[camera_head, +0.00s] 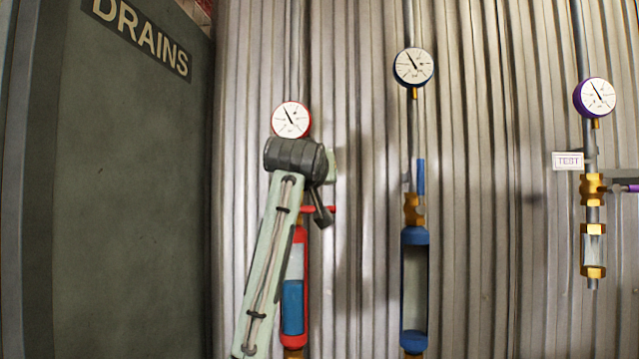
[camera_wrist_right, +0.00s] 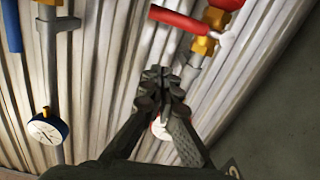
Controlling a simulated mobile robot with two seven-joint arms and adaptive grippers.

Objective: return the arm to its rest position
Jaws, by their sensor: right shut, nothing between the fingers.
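My right arm (camera_head: 268,265) rises from the bottom of the head view, in front of the red riser. Its gripper (camera_head: 322,212) points down beside the red handle (camera_head: 332,209), overlapping it in the picture. In the right wrist view the gripper (camera_wrist_right: 160,82) is shut with nothing between its fingertips. There the red handle (camera_wrist_right: 178,18) lies beyond the fingertips, with a visible gap. The fingers partly cover the red-rimmed gauge (camera_wrist_right: 160,128). My left gripper is in neither view.
The red riser has a gauge (camera_head: 291,120) and a part-filled blue sight tube (camera_head: 293,300). The blue riser has a gauge (camera_head: 413,67) and an upright handle (camera_head: 421,177). A purple gauge (camera_head: 595,98) and TEST sign (camera_head: 568,161) are right. A DRAINS cabinet (camera_head: 125,190) stands left.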

